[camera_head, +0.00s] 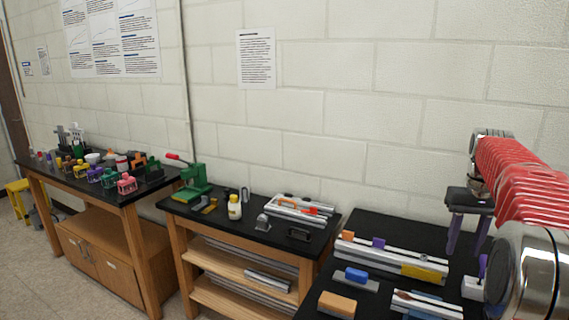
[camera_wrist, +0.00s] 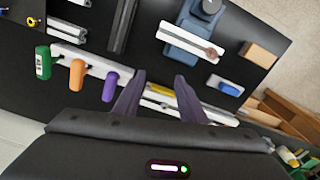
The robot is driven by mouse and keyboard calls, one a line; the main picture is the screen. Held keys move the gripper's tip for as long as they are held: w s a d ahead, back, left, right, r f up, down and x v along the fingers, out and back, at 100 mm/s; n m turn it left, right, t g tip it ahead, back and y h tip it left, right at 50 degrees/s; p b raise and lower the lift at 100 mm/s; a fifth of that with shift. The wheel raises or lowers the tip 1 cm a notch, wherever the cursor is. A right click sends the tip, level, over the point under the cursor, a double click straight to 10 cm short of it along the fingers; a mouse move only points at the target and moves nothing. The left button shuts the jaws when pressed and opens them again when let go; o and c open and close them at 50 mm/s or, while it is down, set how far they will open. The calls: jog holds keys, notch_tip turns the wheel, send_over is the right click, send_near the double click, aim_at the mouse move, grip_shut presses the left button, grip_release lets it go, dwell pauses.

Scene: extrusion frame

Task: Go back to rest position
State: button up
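My gripper (camera_head: 467,243) is at the right of the head view, raised above the near black-topped table (camera_head: 375,227). Its two dark purple fingers point down and stand apart. In the wrist view my gripper (camera_wrist: 160,76) is open, with nothing held between the fingers. A pale rail with a yellow block (camera_head: 424,272) lies on the table below and left of the fingers. The rail also shows in the wrist view, partly behind the fingers. My red-sleeved arm reaches in from the right edge.
On the near table are a blue-topped block (camera_head: 356,275), an orange-tan block (camera_head: 337,304) and a purple piece (camera_head: 378,243). The middle table holds a green press (camera_head: 195,180) and a white bottle (camera_head: 234,207). A pale block wall (camera_head: 350,110) stands behind.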

jog(key=s+a+f+n+t, duration=0.1)
jog(key=s+a+f+t, duration=0.1)
jog(key=s+a, duration=1.1)
jog(key=s+a+f+n+t, duration=0.1)
jog(key=s+a+f+t, duration=0.2)
jog(key=s+a, duration=1.1)
jog(key=shift+a+n, duration=0.3)
jog(key=shift+a, duration=0.4)
